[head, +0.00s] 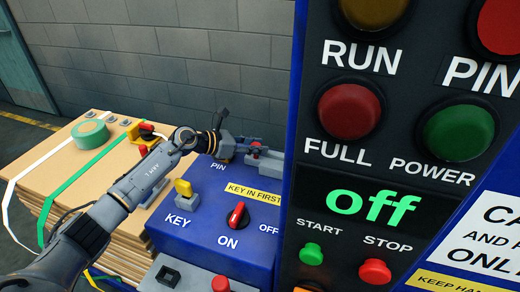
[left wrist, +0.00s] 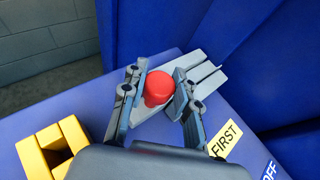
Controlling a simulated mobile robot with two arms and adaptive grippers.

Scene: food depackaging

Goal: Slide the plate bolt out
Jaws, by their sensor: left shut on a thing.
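The plate bolt is a grey bar with a red knob (head: 256,149) on top of the blue box, near the PIN label. In the left wrist view its red knob (left wrist: 158,87) sits between my two fingers, and its grey flat bars (left wrist: 200,72) reach out past the fingers toward the upper right. My left gripper (head: 243,149) is shut on the red knob, coming in from the left. The lower part of the knob is partly hidden by the fingers. My right gripper is out of view.
The blue box (head: 215,238) carries a yellow key (head: 184,188) and a red ON/OFF switch (head: 237,215). A tall control panel (head: 375,160) reading "off" rises at the right. A cardboard stack (head: 80,185) with green tape (head: 90,133) stands left. A grey wall is behind.

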